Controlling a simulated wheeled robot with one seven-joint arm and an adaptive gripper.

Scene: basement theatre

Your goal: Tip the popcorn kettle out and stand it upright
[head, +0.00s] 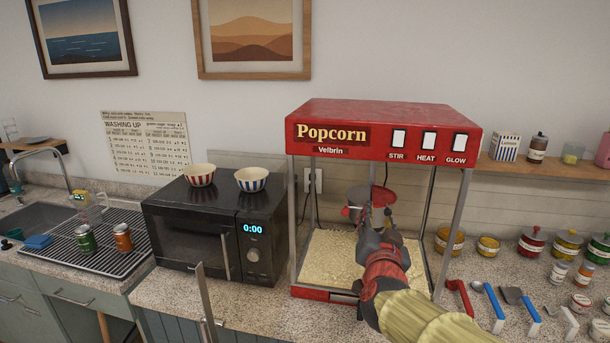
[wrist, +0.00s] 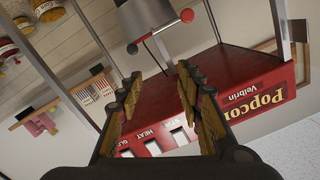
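The red popcorn machine (head: 385,115) stands on the counter, with pale popcorn (head: 325,255) spread over its floor. The kettle (head: 382,192) hangs inside under the red top, partly hidden by my gripper in the head view; its tilt is hard to tell. In the wrist view, which is turned over, the silver kettle (wrist: 150,14) is cut off by the top edge. My gripper (head: 377,212) points toward the kettle. Its fingers (wrist: 155,80) are apart with nothing between them.
Metal posts frame the machine's sides. A black microwave (head: 215,230) with two striped bowls (head: 199,174) on top stands to the left. Jars (head: 532,243) and scoops (head: 515,297) crowd the counter at the right. A thin grey upright panel (head: 205,300) stands at the front.

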